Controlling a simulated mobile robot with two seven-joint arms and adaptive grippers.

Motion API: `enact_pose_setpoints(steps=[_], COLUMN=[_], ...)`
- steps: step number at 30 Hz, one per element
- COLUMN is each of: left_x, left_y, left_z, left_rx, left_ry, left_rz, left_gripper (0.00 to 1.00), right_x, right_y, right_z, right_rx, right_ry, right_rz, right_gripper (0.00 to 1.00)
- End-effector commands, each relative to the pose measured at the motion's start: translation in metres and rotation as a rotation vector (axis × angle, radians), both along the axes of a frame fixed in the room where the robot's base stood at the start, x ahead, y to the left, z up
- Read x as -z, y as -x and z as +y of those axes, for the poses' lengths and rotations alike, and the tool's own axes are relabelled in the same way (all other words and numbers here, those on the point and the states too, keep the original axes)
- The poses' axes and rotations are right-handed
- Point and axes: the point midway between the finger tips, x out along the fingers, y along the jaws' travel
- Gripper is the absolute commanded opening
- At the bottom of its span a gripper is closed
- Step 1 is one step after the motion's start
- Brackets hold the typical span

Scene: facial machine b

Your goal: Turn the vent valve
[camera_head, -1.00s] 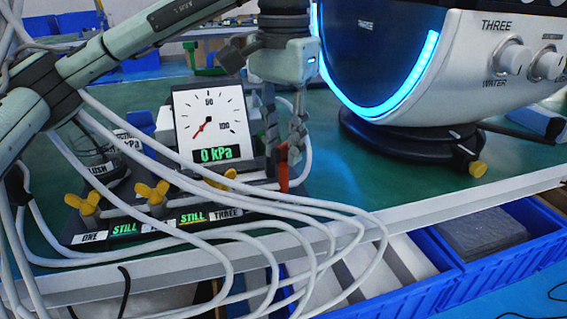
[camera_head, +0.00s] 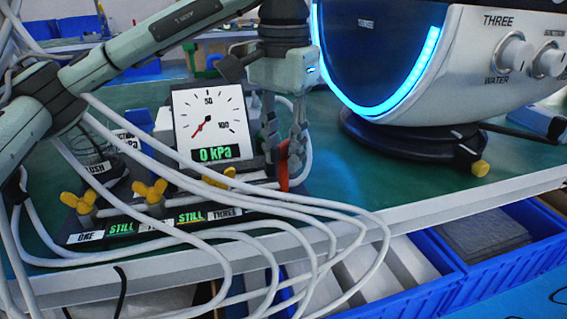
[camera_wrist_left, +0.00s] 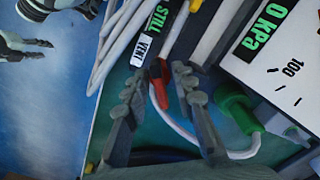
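The vent valve has a red handle (camera_head: 283,172) at the right end of the dark valve panel (camera_head: 150,226). In the left wrist view the red handle (camera_wrist_left: 159,86) is beside the VENT label (camera_wrist_left: 143,50). My left gripper (camera_head: 284,150) is above the handle, pointing down, its fingers apart. A grey finger-like shape (camera_wrist_left: 28,46) at the upper left may be my right gripper.
The gauge (camera_head: 208,122) reading 0 kPa stands just left of the left gripper. Yellow valves (camera_head: 150,191) and white hoses (camera_head: 330,215) crowd the panel. A white machine (camera_head: 470,85) stands to the right. Blue crates (camera_head: 445,290) lie below the table edge.

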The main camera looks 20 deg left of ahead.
Motion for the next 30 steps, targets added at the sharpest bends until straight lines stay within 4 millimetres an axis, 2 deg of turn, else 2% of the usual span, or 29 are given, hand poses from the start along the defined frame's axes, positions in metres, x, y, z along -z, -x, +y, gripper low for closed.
enact_pose_setpoints(steps=[3,9,13,18,27,30], left_x=[-0.0001,-0.0001,0.0003,0.0003,0.0000,0.0005], left_y=[0.0000,0.0000,0.0001,0.0000,0.0001,0.0001], left_z=[-0.0001,-0.0001,-0.0002,-0.0004,-0.0002,-0.0003], left_rx=[0.000,0.000,-0.021,-0.163,-0.182,-0.267], left_ry=[0.000,0.000,0.000,0.000,0.000,0.000], left_rz=[0.000,0.000,0.000,0.000,0.000,0.000], left_gripper=[0.25,0.00,0.00,0.00,0.00,0.00], right_x=[-0.0002,-0.0001,0.0006,0.0023,0.0021,0.0031], right_y=[0.0001,0.0000,0.0001,0.0001,0.0000,0.0000], right_z=[0.0000,0.0000,0.0001,0.0000,0.0001,0.0000], right_rx=[0.000,0.000,0.000,0.000,0.000,0.000], right_ry=[0.000,0.000,0.000,0.000,0.000,0.000], right_rz=[0.000,0.000,0.000,0.000,0.000,0.000], right_gripper=[0.40,0.40,0.40,0.40,0.40,0.40])
